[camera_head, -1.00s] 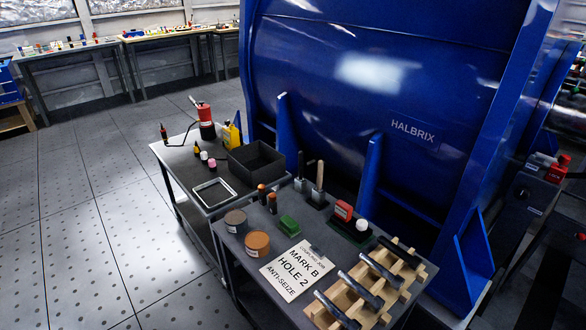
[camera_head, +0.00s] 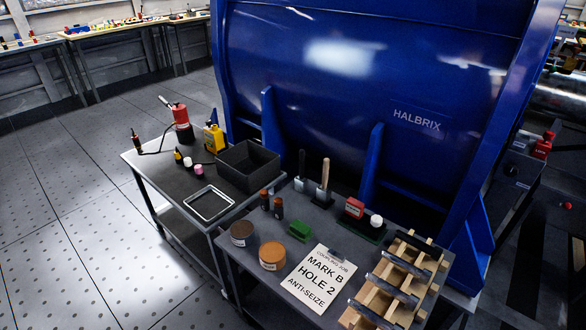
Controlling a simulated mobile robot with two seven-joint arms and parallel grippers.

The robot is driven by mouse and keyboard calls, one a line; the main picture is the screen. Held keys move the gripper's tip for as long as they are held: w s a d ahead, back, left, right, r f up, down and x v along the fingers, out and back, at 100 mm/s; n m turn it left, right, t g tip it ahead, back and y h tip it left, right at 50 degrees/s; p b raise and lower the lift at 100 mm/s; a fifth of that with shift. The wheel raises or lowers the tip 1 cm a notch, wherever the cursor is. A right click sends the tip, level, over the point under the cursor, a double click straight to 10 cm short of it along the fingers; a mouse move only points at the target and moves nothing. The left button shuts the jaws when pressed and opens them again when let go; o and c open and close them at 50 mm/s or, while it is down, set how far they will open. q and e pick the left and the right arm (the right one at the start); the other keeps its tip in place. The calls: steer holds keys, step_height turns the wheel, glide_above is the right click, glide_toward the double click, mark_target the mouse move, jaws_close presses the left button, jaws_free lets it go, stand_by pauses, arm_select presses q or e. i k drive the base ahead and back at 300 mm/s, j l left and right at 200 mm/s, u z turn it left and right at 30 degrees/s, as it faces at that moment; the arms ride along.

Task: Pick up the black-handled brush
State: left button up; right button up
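The black-handled brush (camera_head: 302,163) stands upright near the back of the nearer cart, with its dark handle pointing up and a grey block-like part at its foot. A similar brush with a pale wooden handle (camera_head: 325,174) stands just to its right, close but apart. Neither of my grippers is in view.
The nearer cart also holds two tins (camera_head: 272,257), two small dark bottles (camera_head: 278,208), a green block (camera_head: 300,230), a printed card (camera_head: 314,278) and a wooden rack (camera_head: 400,282). The left cart bears a black bin (camera_head: 248,166) and a metal tray (camera_head: 208,204). A large blue machine (camera_head: 390,80) stands behind.

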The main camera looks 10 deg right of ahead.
mark_target(302, 153)
steer(key=i+j, duration=0.25)
steer(key=j, duration=0.3)
steer(key=i+j+z, duration=0.1)
steer(key=i+j, duration=0.6)
steer(key=i, duration=0.15)
steer(key=l+z, duration=0.05)
